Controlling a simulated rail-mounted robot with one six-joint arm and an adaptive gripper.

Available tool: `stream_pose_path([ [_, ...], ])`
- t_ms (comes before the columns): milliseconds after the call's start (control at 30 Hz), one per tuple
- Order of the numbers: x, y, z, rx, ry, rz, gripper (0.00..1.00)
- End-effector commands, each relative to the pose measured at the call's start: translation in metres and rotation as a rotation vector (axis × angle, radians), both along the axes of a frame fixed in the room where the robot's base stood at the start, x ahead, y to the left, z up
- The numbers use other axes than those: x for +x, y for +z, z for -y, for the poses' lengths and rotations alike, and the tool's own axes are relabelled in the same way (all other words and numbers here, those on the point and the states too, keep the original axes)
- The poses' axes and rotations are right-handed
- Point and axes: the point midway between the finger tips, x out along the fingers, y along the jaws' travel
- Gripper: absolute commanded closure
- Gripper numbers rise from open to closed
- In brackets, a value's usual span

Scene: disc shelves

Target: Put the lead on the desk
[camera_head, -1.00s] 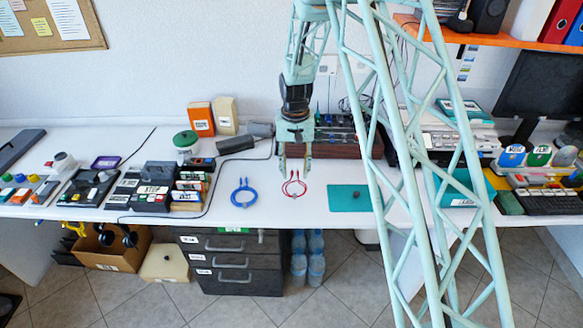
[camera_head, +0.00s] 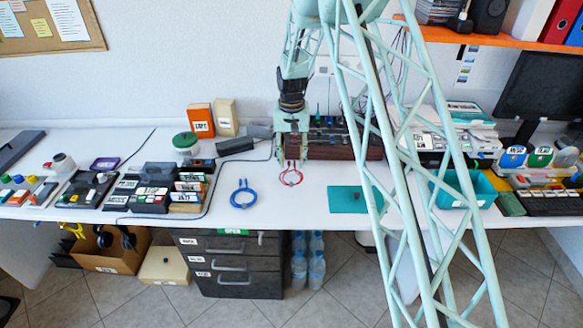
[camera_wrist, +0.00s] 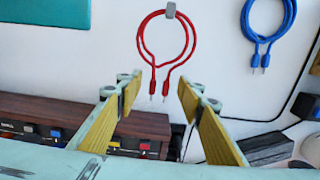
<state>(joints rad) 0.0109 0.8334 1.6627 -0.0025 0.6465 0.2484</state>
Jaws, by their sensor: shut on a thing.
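The red lead (camera_head: 291,184) is a thin loop with two plug ends, at my gripper (camera_head: 291,163) over the middle of the white desk (camera_head: 300,208). In the wrist view the red lead (camera_wrist: 140,37) lies ahead of the fingers, with its plug ends toward the space between my gripper's fingertips (camera_wrist: 158,88). A grey clip sits on the far side of the loop. My gripper is shut on the red lead, though the contact is hard to make out. The lead's exact height above the desk is unclear.
A blue lead (camera_head: 244,194) lies on the desk to the left. A teal mat (camera_head: 347,200) lies to the right. A brown rack (camera_head: 340,148) stands behind. A black cable (camera_head: 212,190) crosses the desk at left. Bare desk lies between the blue lead and the mat.

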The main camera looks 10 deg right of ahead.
Motion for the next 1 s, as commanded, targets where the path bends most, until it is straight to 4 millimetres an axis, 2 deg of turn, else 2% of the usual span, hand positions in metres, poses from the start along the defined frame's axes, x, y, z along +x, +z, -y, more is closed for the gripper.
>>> stream_pose_path([
  [100,0.006,-0.002,0.001,0.000,0.000,0.001,0.76],
  [300,0.004,-0.026,0.000,0.001,0.000,-0.002,0.76],
  [433,0.005,-0.034,0.000,0.000,0.000,0.000,0.76],
  [967,0.005,-0.039,0.000,0.000,0.000,0.000,0.76],
  [1000,0.005,-0.039,0.000,0.000,0.000,0.000,0.62],
])
